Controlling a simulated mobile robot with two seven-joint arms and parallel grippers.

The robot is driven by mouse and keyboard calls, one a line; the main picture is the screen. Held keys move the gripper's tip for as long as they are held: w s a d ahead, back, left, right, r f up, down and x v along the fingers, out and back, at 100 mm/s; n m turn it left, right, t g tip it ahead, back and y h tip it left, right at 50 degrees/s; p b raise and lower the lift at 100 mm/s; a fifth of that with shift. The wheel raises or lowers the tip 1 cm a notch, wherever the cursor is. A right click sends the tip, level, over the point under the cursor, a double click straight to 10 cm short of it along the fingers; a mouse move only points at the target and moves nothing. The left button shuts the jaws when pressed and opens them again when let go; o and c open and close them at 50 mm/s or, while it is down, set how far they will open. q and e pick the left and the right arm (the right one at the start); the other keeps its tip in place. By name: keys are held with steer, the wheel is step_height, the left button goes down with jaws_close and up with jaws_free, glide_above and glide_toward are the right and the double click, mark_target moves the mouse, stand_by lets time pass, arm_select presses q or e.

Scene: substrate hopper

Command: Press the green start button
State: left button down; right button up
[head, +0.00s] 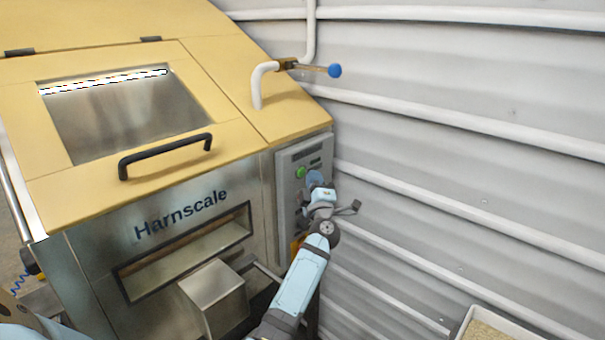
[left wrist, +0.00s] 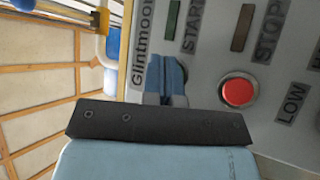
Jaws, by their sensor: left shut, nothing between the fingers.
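The green start button (head: 301,172) shows in the head view as a small green spot on the grey control panel (head: 285,162), at the machine's right front. My left gripper (head: 314,179) is just right of it, pointing at the panel. In the left wrist view its fingers (left wrist: 167,78) are shut together and empty, close in front of the panel below the START label (left wrist: 193,28). The green button does not show there; the fingers may hide it. Whether they touch it I cannot tell. My right gripper is not in view.
A red button (left wrist: 237,91) under the STOP label (left wrist: 268,30) lies right of my fingers in the left wrist view. A pipe with a blue-knobbed lever (head: 335,71) rises above the panel. A ribbed wall (head: 480,170) stands right, with a tray (head: 462,325) at bottom right.

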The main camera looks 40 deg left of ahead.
arm_select(q)
steer(key=shift+a, duration=0.15)
stand_by(0.3)
steer(key=shift+a, duration=0.3)
